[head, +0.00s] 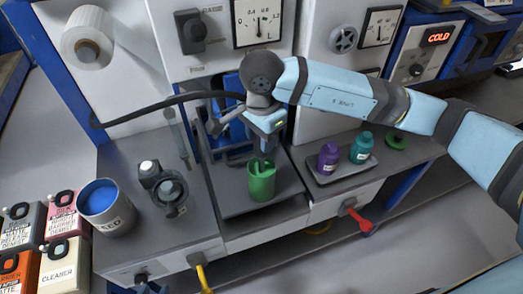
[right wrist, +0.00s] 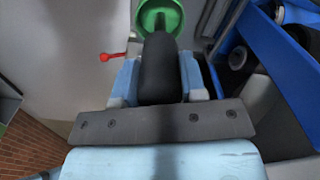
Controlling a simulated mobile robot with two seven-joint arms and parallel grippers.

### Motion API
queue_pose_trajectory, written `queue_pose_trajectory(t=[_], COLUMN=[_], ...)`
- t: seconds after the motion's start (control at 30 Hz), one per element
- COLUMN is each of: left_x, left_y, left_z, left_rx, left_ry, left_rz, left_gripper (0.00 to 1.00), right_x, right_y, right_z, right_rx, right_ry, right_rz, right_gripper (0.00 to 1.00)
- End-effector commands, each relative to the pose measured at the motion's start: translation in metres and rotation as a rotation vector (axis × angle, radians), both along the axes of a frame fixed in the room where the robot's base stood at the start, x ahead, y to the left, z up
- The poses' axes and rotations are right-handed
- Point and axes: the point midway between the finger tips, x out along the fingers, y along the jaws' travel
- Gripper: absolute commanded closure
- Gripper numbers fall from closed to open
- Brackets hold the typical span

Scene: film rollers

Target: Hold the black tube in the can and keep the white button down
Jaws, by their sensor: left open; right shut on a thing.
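The green can (head: 261,185) stands on the middle counter block below my right gripper (head: 264,153). The black tube (head: 180,101) runs from the left across the machine front to the gripper. In the right wrist view, my right gripper (right wrist: 158,80) is shut on the black tube (right wrist: 160,65), which points at the mouth of the green can (right wrist: 160,8). How deep its end sits in the can is hidden. The white button (head: 147,165) tops a small dark device on the left block, with nothing touching it. My left gripper is out of view.
A can with a blue top (head: 101,198) stands on the left counter. Several labelled containers (head: 64,266) are at lower left. A purple bottle (head: 328,157) and a teal bottle (head: 361,148) stand on a tray to the right. Red (head: 361,221) and yellow levers (head: 202,277) stick out in front.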

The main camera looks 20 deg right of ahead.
Motion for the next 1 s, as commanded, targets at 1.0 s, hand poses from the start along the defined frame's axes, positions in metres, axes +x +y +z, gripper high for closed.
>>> queue_pose_trajectory(t=[1.0], left_x=[0.001], left_y=[0.000], left_z=[0.006], left_rx=[-0.002], left_ry=[-0.002], left_rz=[0.002], left_gripper=[0.57], right_x=[0.000], right_y=[0.000], right_z=[0.174], right_rx=[0.000], right_ry=[-0.002], right_rz=[0.000], right_gripper=[0.86])
